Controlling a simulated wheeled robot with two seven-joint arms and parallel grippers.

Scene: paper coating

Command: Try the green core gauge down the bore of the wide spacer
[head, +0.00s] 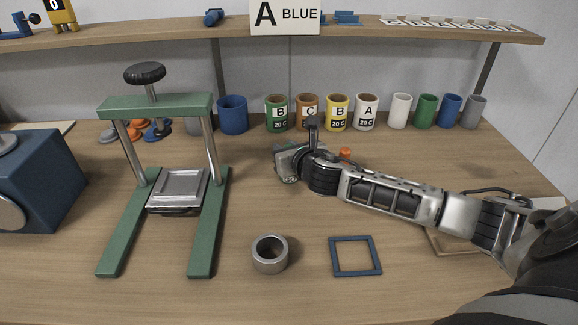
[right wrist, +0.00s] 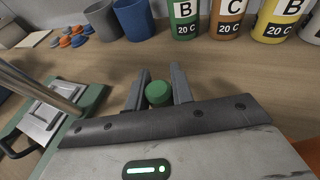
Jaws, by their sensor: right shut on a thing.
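The green core gauge (right wrist: 158,93) shows as a short green round end between the two grey fingers of my right gripper (right wrist: 160,84) in the right wrist view. The fingers are shut on it. In the head view my right gripper (head: 284,153) is over the back middle of the bench, and its own body hides the gauge. The wide spacer (head: 270,254), a grey metal ring with an open bore facing up, lies on the bench nearer the front, apart from the gripper. My left gripper is not in view.
A green press (head: 210,225) stands left of the spacer and a blue square frame (head: 355,271) lies to its right. Labelled pots (head: 337,121) and plain cups (head: 425,112) line the back. A small orange piece (head: 345,153) is near my right wrist.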

